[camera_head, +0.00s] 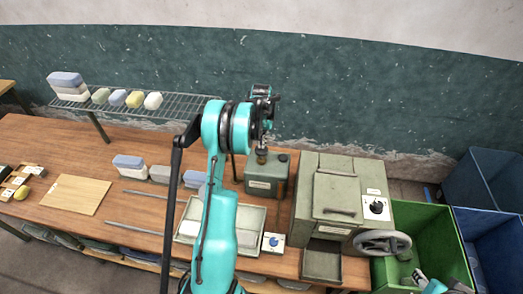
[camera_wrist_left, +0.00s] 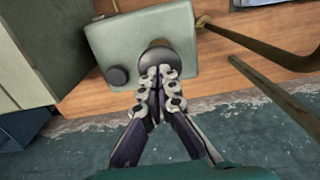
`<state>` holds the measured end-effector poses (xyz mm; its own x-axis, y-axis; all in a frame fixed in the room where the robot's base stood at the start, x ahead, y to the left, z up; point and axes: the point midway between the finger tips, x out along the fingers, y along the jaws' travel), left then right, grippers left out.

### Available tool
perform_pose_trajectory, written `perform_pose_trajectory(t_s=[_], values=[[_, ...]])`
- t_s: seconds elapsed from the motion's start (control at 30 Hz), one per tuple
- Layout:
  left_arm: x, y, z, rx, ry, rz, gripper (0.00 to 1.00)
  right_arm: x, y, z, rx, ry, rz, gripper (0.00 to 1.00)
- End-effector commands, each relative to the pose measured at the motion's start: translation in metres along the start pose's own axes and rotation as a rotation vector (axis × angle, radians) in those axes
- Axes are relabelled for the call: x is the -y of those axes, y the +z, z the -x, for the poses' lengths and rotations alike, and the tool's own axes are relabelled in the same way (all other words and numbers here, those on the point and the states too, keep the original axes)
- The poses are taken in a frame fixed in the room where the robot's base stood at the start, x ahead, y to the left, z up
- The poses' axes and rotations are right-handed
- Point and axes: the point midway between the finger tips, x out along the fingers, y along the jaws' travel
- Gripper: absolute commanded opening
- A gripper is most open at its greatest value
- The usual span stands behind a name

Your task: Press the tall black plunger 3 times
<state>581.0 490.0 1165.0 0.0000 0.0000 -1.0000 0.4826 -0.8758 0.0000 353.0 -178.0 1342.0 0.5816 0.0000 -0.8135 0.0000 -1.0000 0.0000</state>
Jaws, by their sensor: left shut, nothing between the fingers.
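A grey-green box (camera_head: 267,178) stands on the wooden bench, right of centre in the head view. It fills the upper middle of the left wrist view (camera_wrist_left: 180,25). The tall black plunger (camera_wrist_left: 157,57) rises from it with a round dark head; a shorter black knob (camera_wrist_left: 118,76) sits beside it. My left gripper (camera_wrist_left: 160,75) is shut and empty, its fingertips over the plunger's head. I cannot tell whether they touch. In the head view the left gripper (camera_head: 263,143) points down above the box. Part of my right arm shows at the bottom right; its fingers are unclear.
A green cabinet (camera_head: 322,200) with a dial (camera_head: 376,207) and a handwheel (camera_head: 382,243) stands close right of the box. A tray (camera_head: 255,216) lies in front. A wire rack (camera_head: 185,104) is at the back left. Green (camera_head: 430,225) and blue bins stand right.

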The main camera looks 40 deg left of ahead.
Motion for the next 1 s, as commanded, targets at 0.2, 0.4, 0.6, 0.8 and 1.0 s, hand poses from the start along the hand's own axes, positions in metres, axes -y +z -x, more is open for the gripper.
perform_pose_trajectory(t_s=[0.2,0.4,0.6,0.8,1.0], values=[[0.0,0.0,-0.014,0.0,0.0,0.0,0.0,0.0,0.008,-0.011,0.0,0.0,0.0,0.4],[0.0,0.0,-0.024,0.0,0.0,0.0,0.0,0.0,0.013,-0.018,0.0,0.0,0.0,0.4],[0.0,0.0,-0.034,0.001,0.0,0.0,0.0,0.0,0.018,-0.025,0.0,0.0,0.0,0.4],[0.0,0.0,-0.039,0.001,0.0,0.0,0.0,0.0,0.021,-0.029,0.0,0.0,0.0,0.4],[0.0,0.0,-0.03,0.001,0.0,0.0,0.0,0.0,0.018,-0.025,0.0,0.0,0.0,0.4]])
